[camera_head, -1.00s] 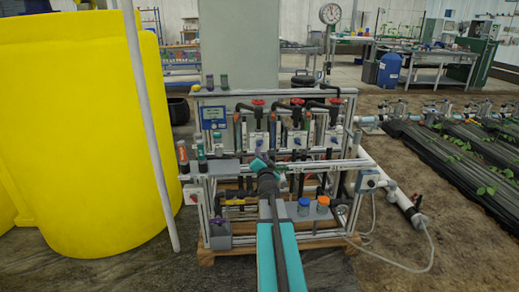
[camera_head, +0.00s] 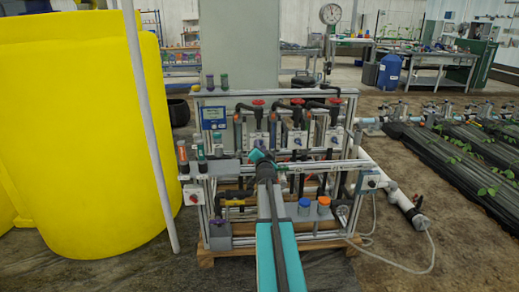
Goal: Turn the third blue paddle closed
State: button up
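The pipe skid (camera_head: 320,92) stands ahead of me, with several valves across its upper front. I cannot make out the third blue paddle for certain. My gripper (camera_head: 259,154) is at the far end of my teal and grey arm, in front of the lower part of the left panel. Its fingertips are too small and hidden to read.
Red handwheels (camera_head: 297,102) top the valves. A blue-capped bottle (camera_head: 304,203) and an orange-capped bottle (camera_head: 323,203) stand low on the skid. A yellow tank (camera_head: 80,140) and a slanted white pole (camera_head: 150,130) are at left. A white pipe (camera_head: 385,180) borders the right side.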

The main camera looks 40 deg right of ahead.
jog(key=shift+w+d, duration=0.15)
grip_shut()
dwell(0.4)
